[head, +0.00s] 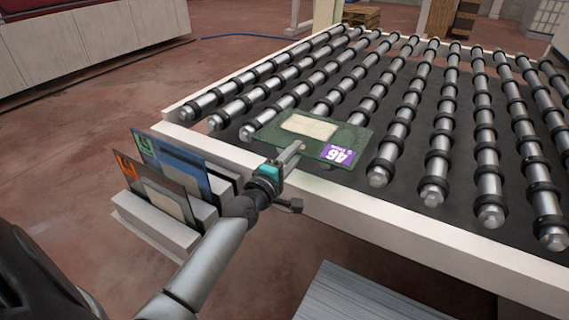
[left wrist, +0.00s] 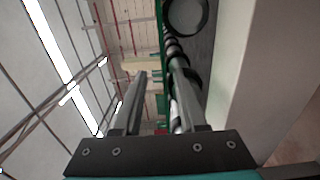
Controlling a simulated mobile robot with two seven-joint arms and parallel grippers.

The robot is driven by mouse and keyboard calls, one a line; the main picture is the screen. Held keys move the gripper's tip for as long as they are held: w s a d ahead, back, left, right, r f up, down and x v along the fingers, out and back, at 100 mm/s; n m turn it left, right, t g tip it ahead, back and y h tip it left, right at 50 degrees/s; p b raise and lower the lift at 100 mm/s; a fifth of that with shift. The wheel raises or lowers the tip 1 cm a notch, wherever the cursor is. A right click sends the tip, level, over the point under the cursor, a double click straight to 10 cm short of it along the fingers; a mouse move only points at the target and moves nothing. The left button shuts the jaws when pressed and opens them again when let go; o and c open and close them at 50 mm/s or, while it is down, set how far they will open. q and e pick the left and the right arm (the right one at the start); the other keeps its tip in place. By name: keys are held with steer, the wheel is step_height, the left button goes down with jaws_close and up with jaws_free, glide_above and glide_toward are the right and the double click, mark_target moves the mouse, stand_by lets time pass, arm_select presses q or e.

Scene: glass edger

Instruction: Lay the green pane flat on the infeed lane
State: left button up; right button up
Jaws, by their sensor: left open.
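The green pane (head: 275,132), with a cream patch and a purple label reading 46, lies flat across the rollers at the near left corner of the infeed lane (head: 362,208). Its near edge reaches close to the lane's white rim. My left gripper (head: 297,150) is at that near edge, with a finger showing over the pane. In the left wrist view its two fingers (left wrist: 160,85) stand apart, and a thin green edge (left wrist: 159,38) shows between them, seemingly the pane edge-on. Whether they touch it is unclear. My right gripper is not in view.
A white slotted rack (head: 155,232) left of the lane holds an orange-marked pane (head: 130,172) and a blue pane (head: 182,168). A grey ribbed surface (head: 365,297) is at the bottom. The rollers right of the green pane are clear.

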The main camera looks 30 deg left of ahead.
arm_select(q)
steer(key=shift+s+d+p, duration=0.1)
steer(key=shift+s+p, duration=0.2)
steer(key=shift+s, duration=0.55)
steer(key=s, duration=0.2)
steer(key=shift+s+p, duration=0.35)
